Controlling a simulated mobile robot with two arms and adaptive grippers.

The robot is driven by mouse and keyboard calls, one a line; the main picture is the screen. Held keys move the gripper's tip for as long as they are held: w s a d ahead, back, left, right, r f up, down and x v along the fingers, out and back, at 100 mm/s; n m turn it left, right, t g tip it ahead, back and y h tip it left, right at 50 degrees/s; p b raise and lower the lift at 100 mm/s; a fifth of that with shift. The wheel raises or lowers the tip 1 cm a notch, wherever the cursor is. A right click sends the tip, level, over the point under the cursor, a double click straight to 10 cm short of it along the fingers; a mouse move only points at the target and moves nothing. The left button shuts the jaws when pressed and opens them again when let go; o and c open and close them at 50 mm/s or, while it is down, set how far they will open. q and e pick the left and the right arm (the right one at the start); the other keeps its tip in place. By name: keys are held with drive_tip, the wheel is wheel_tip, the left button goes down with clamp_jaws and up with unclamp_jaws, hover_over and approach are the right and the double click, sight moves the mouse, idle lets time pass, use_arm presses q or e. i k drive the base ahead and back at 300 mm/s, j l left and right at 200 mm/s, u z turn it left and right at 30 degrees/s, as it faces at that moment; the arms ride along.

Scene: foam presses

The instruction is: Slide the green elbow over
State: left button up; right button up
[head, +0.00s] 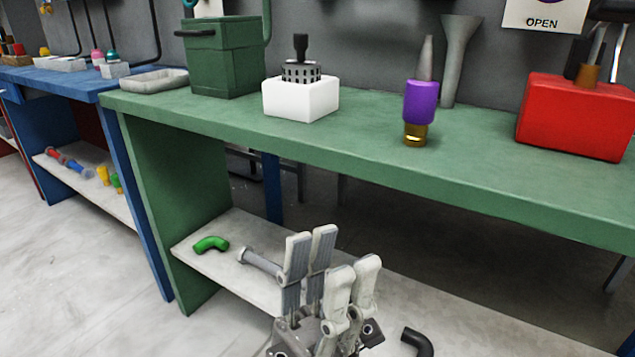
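The green elbow (211,244) lies on the pale lower shelf of the green bench, near the shelf's left end. My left gripper (332,254) is in front of that shelf, to the right of the elbow and apart from it. Its fingers point up and stand apart, with nothing seen between them. A grey straight piece with a flanged end (260,262) lies on the shelf between the elbow and the gripper; the gripper partly hides it. A black elbow (417,341) shows to the right of the gripper, low in the picture. My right gripper is not in view.
The green bench top (300,140) overhangs the lower shelf (240,225). On top stand a green bin (225,60), a white block (300,98), a purple-and-gold piece (420,103) and a red block (575,120). A green side panel (165,200) closes the shelf's left end.

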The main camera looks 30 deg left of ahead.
sight(220, 243)
drive_tip(key=u, duration=1.8)
drive_tip(key=i+j, duration=0.2)
drive_tip(key=j, duration=0.15)
drive_tip(key=i+j, duration=0.2)
drive_tip(key=i+j+z, duration=0.1)
drive_tip(key=j, duration=0.35)
drive_tip(key=i+z, duration=0.1)
drive_tip(key=z, duration=0.8)
drive_tip(key=i+j+z, duration=0.1)
drive_tip(key=z, duration=0.4)
drive_tip(key=i+z, duration=0.1)
drive_tip(key=i, duration=0.3)
